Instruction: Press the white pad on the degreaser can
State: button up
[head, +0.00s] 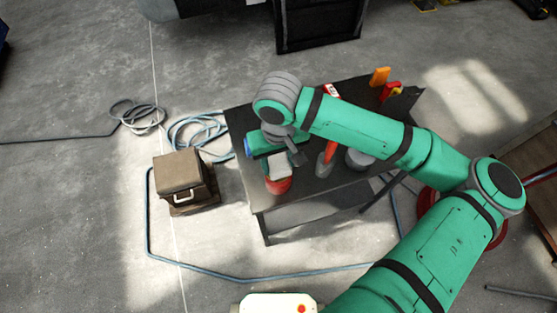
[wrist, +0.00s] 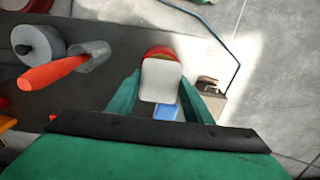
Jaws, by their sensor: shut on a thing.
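The white pad (wrist: 162,80) is between my gripper's two fingers (wrist: 163,105) in the wrist view, with a small blue part (wrist: 166,112) below it. My gripper is shut on the pad. In the head view the pad (head: 280,167) shows just below my gripper (head: 272,150). The red degreaser can (head: 278,186) stands upright near the table's front left corner, under the pad. Its red rim (wrist: 163,51) shows past the pad in the wrist view. The pad hides most of the can's top, and I cannot tell whether they touch.
A brown box (head: 181,175) and a blue hose (head: 150,235) lie on the floor to the left.

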aim_at(279, 165)
dwell(0.4)
jog(key=shift+r, duration=3.5)
jog(key=shift+s, duration=0.1)
